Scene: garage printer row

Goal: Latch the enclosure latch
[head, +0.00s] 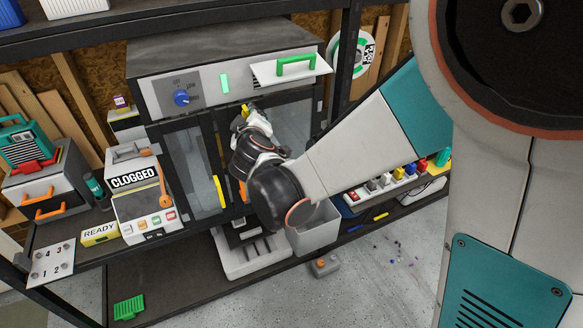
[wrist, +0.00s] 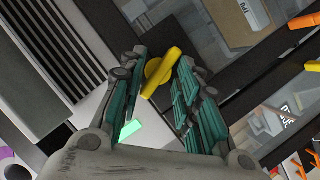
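The enclosure (head: 190,55) is a dark cabinet with a grey control panel and glass doors. The yellow enclosure latch (wrist: 163,73) is a short lever on a round base, slanted in the wrist view. A bit of it (head: 244,113) shows in the head view near the top of the doors, mostly hidden by my gripper. My gripper (wrist: 162,60) is open, with its teal fingers on either side of the latch. I cannot tell whether a finger touches it. In the head view my wrist covers the middle of the doors.
A blue knob (head: 181,98), a lit green panel (head: 224,84) and a white flap with a green handle (head: 296,66) are above the doors. A yellow door handle (head: 219,190) is left of my wrist. A CLOGGED machine (head: 142,205) stands left, a grey bin (head: 316,232) below.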

